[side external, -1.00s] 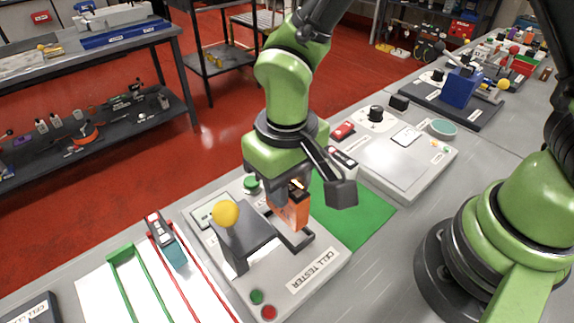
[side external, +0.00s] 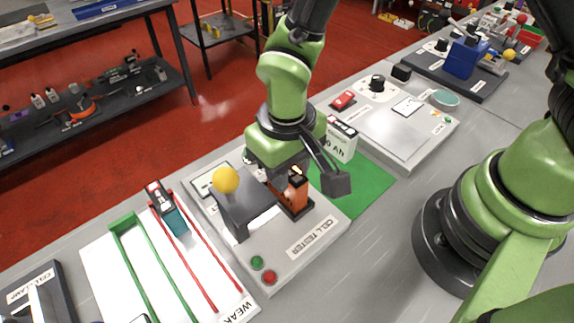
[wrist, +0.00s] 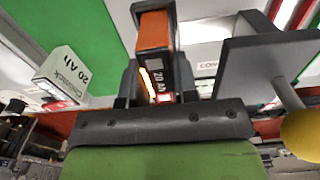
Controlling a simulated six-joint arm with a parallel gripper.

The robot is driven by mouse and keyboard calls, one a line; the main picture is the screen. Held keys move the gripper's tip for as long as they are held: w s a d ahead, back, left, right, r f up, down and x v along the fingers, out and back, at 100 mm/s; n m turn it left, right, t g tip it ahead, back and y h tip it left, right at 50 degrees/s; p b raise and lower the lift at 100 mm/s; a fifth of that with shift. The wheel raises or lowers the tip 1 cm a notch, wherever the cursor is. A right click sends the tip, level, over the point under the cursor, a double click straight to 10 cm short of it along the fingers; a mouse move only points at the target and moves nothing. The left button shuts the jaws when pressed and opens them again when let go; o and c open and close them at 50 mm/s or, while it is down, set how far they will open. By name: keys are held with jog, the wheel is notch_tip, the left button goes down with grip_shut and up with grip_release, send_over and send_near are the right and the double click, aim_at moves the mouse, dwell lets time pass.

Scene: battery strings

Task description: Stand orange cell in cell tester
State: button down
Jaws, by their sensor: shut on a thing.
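The orange cell (side external: 296,191), orange and black with a printed label, is upright in my gripper (side external: 290,180). In the wrist view the cell (wrist: 154,32) shows between the jaws (wrist: 158,85), which are shut on it. The cell tester (side external: 270,262) is a grey plate with a dark socket, a dark raised block and a yellow ball knob (side external: 226,180). The cell's lower end is at the dark socket, and its rim appears around the base. Whether the cell touches the bottom is hidden.
A white 20 Ah cell (side external: 342,140) stands on the green mat (side external: 362,184) behind my gripper. A teal cell (side external: 170,212) is on the white board with red and green rails at left. The dark block and yellow knob stand close beside the jaws.

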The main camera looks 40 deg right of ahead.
jog(key=shift+f, duration=0.2)
jog(key=c, duration=0.8)
grip_release()
notch_tip(320, 180, up, 9)
jog(key=shift+d+r, duration=0.1)
jog(key=shift+r, duration=0.5)
jog(key=s+d+r+m+t+y, duration=0.2)
jog(key=s+d+r+m+t, duration=0.2)
jog(key=s+d+r+t, duration=0.3)
jog(key=s+d+r, duration=0.3)
jog(key=d+r, duration=0.3)
jog(key=r, duration=0.1)
jog(key=shift+s+d, duration=0.3)
